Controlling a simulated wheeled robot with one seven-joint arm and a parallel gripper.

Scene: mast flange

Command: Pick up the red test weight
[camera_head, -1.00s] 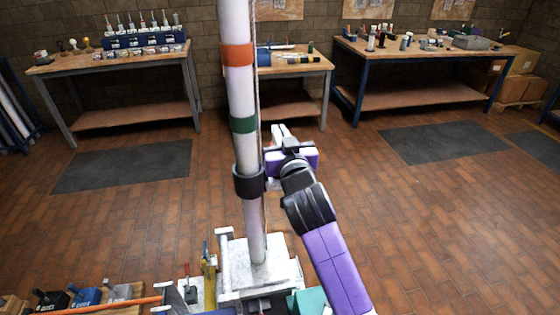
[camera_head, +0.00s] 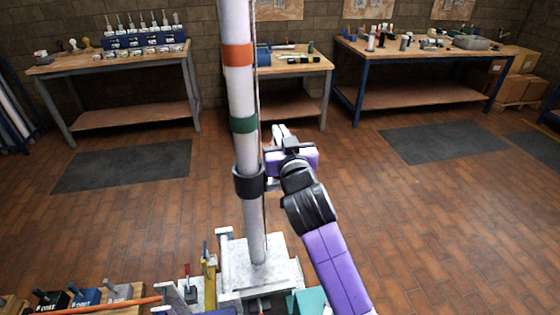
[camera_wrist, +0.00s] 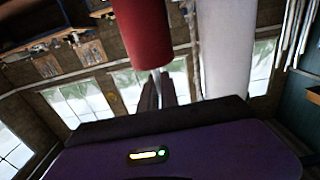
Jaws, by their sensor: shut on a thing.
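In the wrist view, the red test weight (camera_wrist: 141,32) is a red cylinder at the top centre, cut off by the upper edge. The dark fingers of my gripper (camera_wrist: 159,92) are close together at its near end, shut on a thin pale piece that seems to meet the red cylinder. How that piece joins the weight is hard to tell. In the head view, my gripper (camera_head: 279,150) is just right of the mast, level with its black collar. I cannot make out the red weight there.
The white mast (camera_head: 243,95), with orange and green bands and a line alongside, stands on a pale base plate (camera_head: 258,275). It shows close right of the weight in the wrist view (camera_wrist: 225,50). Tools line the front edge.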

